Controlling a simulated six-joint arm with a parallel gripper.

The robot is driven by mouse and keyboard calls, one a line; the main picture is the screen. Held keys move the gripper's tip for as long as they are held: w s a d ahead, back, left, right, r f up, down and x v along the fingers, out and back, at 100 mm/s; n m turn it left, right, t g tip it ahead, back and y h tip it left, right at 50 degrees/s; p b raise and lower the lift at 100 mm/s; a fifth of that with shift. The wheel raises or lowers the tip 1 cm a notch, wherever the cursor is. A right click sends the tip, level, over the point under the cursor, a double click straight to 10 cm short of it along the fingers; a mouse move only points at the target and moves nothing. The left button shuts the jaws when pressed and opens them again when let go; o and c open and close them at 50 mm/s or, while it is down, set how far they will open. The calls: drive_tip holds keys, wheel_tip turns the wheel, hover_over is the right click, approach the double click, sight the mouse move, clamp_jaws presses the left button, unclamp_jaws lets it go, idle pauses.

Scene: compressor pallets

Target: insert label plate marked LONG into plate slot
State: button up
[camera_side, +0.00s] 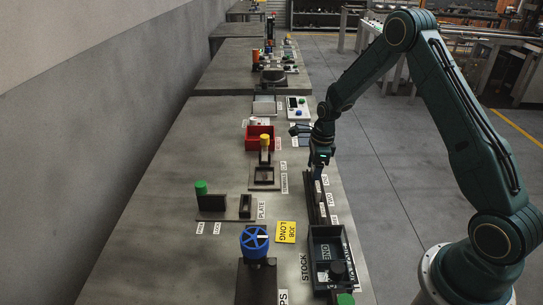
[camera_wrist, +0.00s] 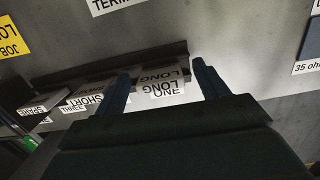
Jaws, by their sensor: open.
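The label plate marked LONG (camera_wrist: 160,77) stands in a dark rack (camera_wrist: 60,78), above a ONE tag, in the wrist view. My gripper (camera_wrist: 163,85) is open, with one finger on each side of the LONG plate; I cannot tell whether they touch it. In the side view my gripper (camera_side: 318,170) is low over the far end of the rack (camera_side: 311,196), and hides the plate there. The plate slot appears to be in the dark fixture (camera_side: 225,215) by the PLATE tag, left of the rack, with a green knob (camera_side: 201,187) at its back.
Plates marked SHORT (camera_wrist: 88,97) and SPARE (camera_wrist: 33,109) stand beside LONG. A yellow JOB LONG card (camera_side: 286,232), a dark stock bin (camera_side: 312,250) and a blue handwheel (camera_side: 254,240) are nearer. A red bin (camera_side: 250,142) is farther back. Bare table lies left.

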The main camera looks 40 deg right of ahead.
drive_tip(key=c, duration=1)
drive_tip(key=shift+r, duration=0.15)
drive_tip(key=shift+c, duration=0.2)
wheel_tip(320, 180, up, 20)
idle(0.6)
drive_tip(key=w+a+f, duration=0.2)
drive_tip(key=a+f, duration=0.3)
drive_tip(key=a, duration=0.7)
drive_tip(key=w+a+f, duration=0.3)
drive_tip(key=a+f, duration=0.3)
drive_tip(key=a, duration=0.5)
drive_tip(key=shift+w+a, duration=0.15)
drive_tip(key=shift+a, duration=0.2)
